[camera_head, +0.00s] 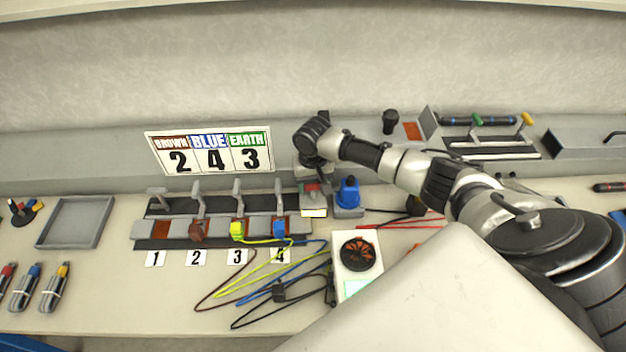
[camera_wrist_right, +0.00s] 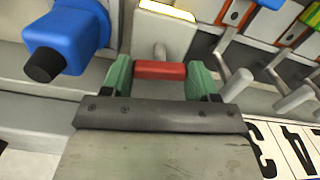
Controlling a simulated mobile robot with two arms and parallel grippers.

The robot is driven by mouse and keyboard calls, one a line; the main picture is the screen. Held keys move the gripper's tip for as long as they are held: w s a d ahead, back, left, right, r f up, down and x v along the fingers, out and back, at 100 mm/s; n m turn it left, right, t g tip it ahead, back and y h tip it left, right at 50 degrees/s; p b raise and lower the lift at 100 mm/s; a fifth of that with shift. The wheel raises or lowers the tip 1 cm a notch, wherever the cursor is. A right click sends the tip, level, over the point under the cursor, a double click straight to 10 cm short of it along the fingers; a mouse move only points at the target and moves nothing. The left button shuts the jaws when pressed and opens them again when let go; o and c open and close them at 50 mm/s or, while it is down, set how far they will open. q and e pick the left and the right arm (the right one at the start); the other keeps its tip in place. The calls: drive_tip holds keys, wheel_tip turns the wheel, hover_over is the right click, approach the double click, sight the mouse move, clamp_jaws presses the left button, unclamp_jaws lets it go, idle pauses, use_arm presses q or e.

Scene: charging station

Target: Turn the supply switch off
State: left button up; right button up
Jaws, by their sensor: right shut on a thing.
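The supply switch is a pale box (camera_head: 314,200) with a red lever handle, right of the row of numbered levers in the head view. The wrist view shows its box (camera_wrist_right: 165,36), a lit yellow panel (camera_wrist_right: 168,11) and the red handle (camera_wrist_right: 160,70). My right gripper (camera_wrist_right: 160,75) is shut on the red handle, one green finger at each end. In the head view my right arm reaches in from the right and its wrist hides part of the switch. My left gripper is not in view.
A blue connector (camera_head: 347,193) stands close right of the switch. Levers with plugs and cables (camera_head: 238,230) stand to its left. A meter box (camera_head: 358,255) sits in front. The number sign (camera_head: 210,150) is behind. A grey tray (camera_head: 75,222) lies far left.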

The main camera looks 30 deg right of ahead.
sight(313, 185)
drive_tip(key=n+p, duration=0.2)
drive_tip(key=n, duration=0.1)
drive_tip(key=shift+r+n, duration=0.15)
drive_tip(key=shift+n, duration=0.15)
drive_tip(key=n+p, duration=0.1)
drive_tip(key=n, duration=0.2)
drive_tip(key=shift+n, duration=0.3)
drive_tip(key=n, duration=0.4)
drive_tip(key=shift+w+p, duration=0.1)
drive_tip(key=shift+p, duration=0.3)
drive_tip(key=shift+n, duration=2.5)
drive_tip(key=o, duration=0.9)
wheel_tip(313, 185, up, 11)
drive_tip(key=shift+f+b, duration=0.15)
drive_tip(key=shift+b, duration=0.75)
drive_tip(key=shift+f, duration=0.1)
